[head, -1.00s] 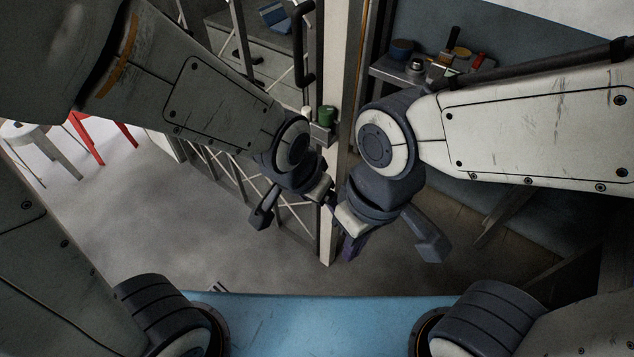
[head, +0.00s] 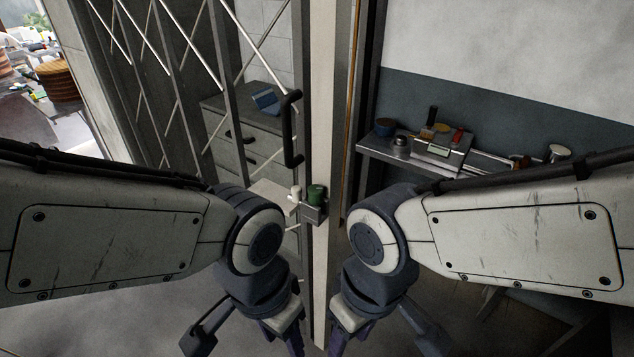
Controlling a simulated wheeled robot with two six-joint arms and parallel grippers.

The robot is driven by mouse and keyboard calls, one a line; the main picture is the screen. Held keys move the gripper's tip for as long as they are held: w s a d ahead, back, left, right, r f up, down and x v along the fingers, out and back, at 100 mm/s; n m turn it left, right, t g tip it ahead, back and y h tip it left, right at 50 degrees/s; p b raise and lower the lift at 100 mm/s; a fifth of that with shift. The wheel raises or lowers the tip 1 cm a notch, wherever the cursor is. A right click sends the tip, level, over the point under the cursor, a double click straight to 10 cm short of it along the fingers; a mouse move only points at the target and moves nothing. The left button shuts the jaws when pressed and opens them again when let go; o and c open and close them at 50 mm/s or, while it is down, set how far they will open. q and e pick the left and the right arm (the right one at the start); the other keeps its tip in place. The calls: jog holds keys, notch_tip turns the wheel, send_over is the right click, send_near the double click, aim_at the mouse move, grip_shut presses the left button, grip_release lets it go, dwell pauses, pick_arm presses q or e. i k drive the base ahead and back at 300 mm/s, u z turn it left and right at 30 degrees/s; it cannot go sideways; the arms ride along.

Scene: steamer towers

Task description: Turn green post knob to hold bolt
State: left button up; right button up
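The green knob (head: 317,195) sits upright on a small grey bracket (head: 313,214) on the pale post (head: 325,120), in the middle of the head view. A small white knob-like part (head: 295,193) is just left of it, beside the gate; I cannot tell whether it is the bolt. My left gripper (head: 240,340) is below and left of the green knob, its fingers spread apart and empty. My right gripper (head: 388,342) is below and right of it, also spread and empty. Neither touches the knob. The fingertips are partly cut off by the lower edge.
A folding lattice gate (head: 185,80) with a black handle (head: 292,128) stands left of the post. A grey cabinet (head: 225,125) is behind it. On the right, a shelf (head: 390,158) holds a scale (head: 440,147) and small items. A cluttered table stands far left.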

aim_at(315, 192)
jog(key=z, duration=1.5)
jog(key=k, duration=1.25)
jog(key=u, duration=1.45)
jog(key=i, duration=1.05)
